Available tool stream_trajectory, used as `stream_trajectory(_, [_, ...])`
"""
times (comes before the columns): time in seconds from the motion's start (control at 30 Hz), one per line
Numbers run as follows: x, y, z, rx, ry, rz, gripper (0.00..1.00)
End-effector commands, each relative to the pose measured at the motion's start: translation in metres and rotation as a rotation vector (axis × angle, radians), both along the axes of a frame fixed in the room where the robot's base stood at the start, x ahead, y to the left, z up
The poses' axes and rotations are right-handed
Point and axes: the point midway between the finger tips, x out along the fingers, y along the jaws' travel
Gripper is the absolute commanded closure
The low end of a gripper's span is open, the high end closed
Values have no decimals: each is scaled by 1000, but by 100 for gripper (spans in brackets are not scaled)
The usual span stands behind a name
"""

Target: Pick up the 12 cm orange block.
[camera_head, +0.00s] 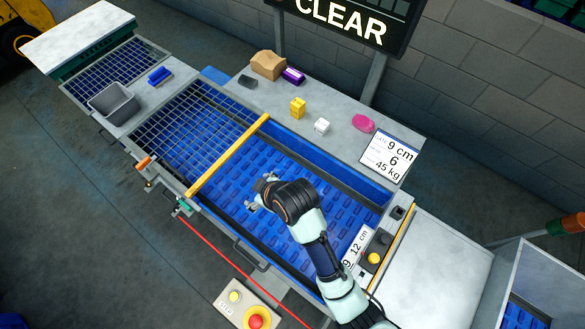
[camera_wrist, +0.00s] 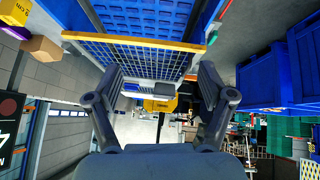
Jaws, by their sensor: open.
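I cannot make out a 12 cm orange block in either view; my arm hides part of the blue belt bed (camera_head: 285,165). My gripper (camera_head: 259,193) is over the blue bed, just right of the yellow bar. In the wrist view, my gripper (camera_wrist: 163,76) has its two fingers wide apart with nothing held between them.
A yellow bar (camera_head: 228,157) crosses the bed beside a mesh grid (camera_head: 185,120). On the back ledge are a tan box (camera_head: 268,65), yellow blocks (camera_head: 298,107), a white block (camera_head: 322,126) and a pink item (camera_head: 363,123). A grey bin (camera_head: 113,102) stands left.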

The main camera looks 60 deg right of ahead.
Motion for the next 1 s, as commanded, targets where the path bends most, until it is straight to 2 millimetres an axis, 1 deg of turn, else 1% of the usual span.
stream_trajectory(0.03, [-25,-33,-60,29,60,-36,19])
stream_trajectory(0.07, [-40,-48,-84,48,91,-46,19])
stream_trajectory(0.1, [-60,-66,-114,73,125,-59,19])
stream_trajectory(0.13, [-75,-77,-134,94,147,-66,19])
stream_trajectory(0.2, [-103,-94,-167,135,180,-80,19])
stream_trajectory(0.23, [-112,-98,-177,147,188,-82,19])
stream_trajectory(0.3, [-125,-104,-189,168,200,-85,19])
stream_trajectory(0.43, [-131,-106,-192,177,205,-84,19])
stream_trajectory(0.53, [-129,-106,-197,177,205,-83,19])
stream_trajectory(0.7, [-120,-107,-215,176,205,-83,19])
stream_trajectory(0.83, [-118,-108,-220,176,205,-83,19])
stream_trajectory(1.0, [-104,-108,-248,176,206,-83,19])
